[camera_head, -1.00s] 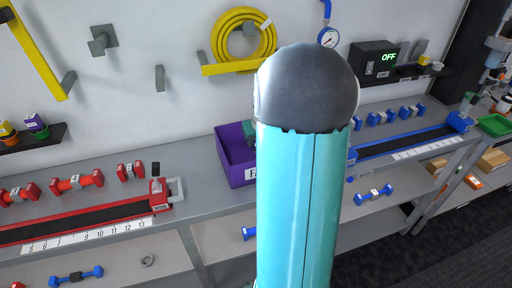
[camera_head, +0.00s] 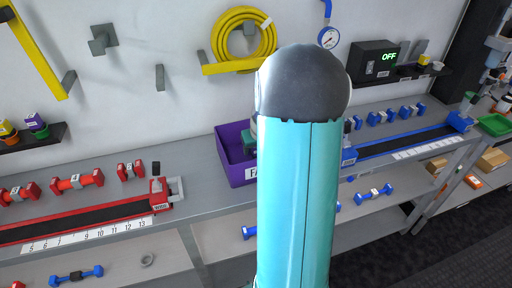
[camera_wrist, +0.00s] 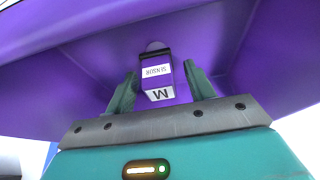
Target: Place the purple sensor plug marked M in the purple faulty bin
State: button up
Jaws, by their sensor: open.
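The purple sensor plug (camera_wrist: 157,75), with white faces reading SENSOR and M, shows inside the purple faulty bin in the wrist view. My gripper (camera_wrist: 162,88) is open, with one finger on each side of the plug and a visible gap to each. I cannot tell whether the plug rests on the bin floor. The purple bin (camera_head: 235,172) stands on the grey bench in the head view, its label partly hidden. The purple bin wall (camera_wrist: 245,30) fills much of the wrist view. My arm hides the bin's right part and most of my gripper in the head view.
A red rail (camera_head: 90,220) with red dumbbell-shaped parts lies left of the bin, and a blue rail (camera_head: 405,143) lies right. A yellow hose coil (camera_head: 243,35) hangs above on the wall. Another purple item (camera_head: 36,123) sits on the left wall shelf.

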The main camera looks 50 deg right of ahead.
jog(key=v, duration=1.2)
jog(key=a+r+n, duration=0.1)
jog(key=a+r, duration=0.2)
jog(key=a, duration=0.6)
jog(key=a+r+n, duration=0.1)
jog(key=a+r, duration=0.2)
jog(key=a, duration=0.6)
jog(key=s+a+r+n+y, duration=0.1)
jog(key=s+a, duration=0.4)
jog(key=a, duration=0.3)
jog(key=s+a+n+t+y, duration=0.1)
jog(key=s+a+n, duration=0.1)
jog(key=s+a, duration=0.3)
jog(key=a, duration=0.3)
jog(key=shift+s+r, duration=0.15)
jog(key=shift+r, duration=0.25)
